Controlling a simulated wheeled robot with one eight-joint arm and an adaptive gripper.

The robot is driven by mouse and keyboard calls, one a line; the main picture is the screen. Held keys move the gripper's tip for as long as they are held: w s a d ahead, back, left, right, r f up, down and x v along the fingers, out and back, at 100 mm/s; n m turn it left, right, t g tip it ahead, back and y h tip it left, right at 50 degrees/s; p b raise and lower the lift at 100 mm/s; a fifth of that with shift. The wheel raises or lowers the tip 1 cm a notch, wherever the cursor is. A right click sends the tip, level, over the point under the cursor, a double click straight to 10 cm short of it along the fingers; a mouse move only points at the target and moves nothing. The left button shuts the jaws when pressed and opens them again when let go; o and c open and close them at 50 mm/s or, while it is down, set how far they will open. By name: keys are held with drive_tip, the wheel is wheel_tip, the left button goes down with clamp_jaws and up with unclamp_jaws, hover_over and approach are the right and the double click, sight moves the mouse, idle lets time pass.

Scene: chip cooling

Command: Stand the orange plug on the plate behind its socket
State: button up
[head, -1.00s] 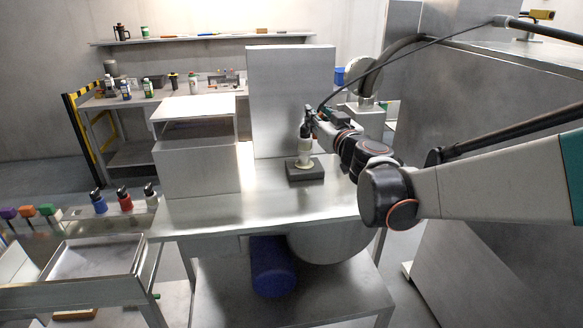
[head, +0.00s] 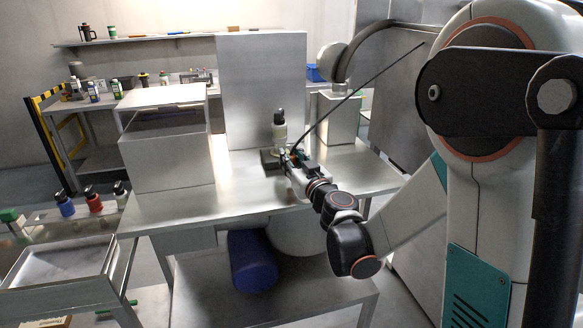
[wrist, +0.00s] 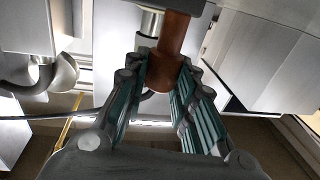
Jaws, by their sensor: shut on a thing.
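The orange plug shows in the wrist view as a brown-orange cylinder (wrist: 172,38) between my fingers. My gripper (wrist: 160,85) is shut on it, with teal pads on both sides. The plug's far end meets or overlaps a dark grey block (wrist: 165,6); I cannot tell if it touches. In the head view my gripper (head: 290,158) is low over the table, at the near side of a dark block (head: 268,160). The plug is not discernible there. Which surface is the plate and which the socket I cannot tell.
A pale bottle-like piece with a black top (head: 279,132) stands upright at the dark block, close to my gripper. A tall grey panel (head: 262,90) rises behind it. A metal box (head: 170,160) stands left. The table (head: 200,200) is clear in front.

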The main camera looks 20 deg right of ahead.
wheel_tip(320, 180, down, 2)
drive_tip(key=shift+r, duration=0.15)
drive_tip(key=o, duration=0.6)
drive_tip(key=shift+f+b, duration=0.25)
drive_tip(key=shift+b, duration=0.1)
drive_tip(key=o, duration=0.5)
drive_tip(key=shift+r, duration=0.1)
drive_tip(key=shift+c, duration=0.2)
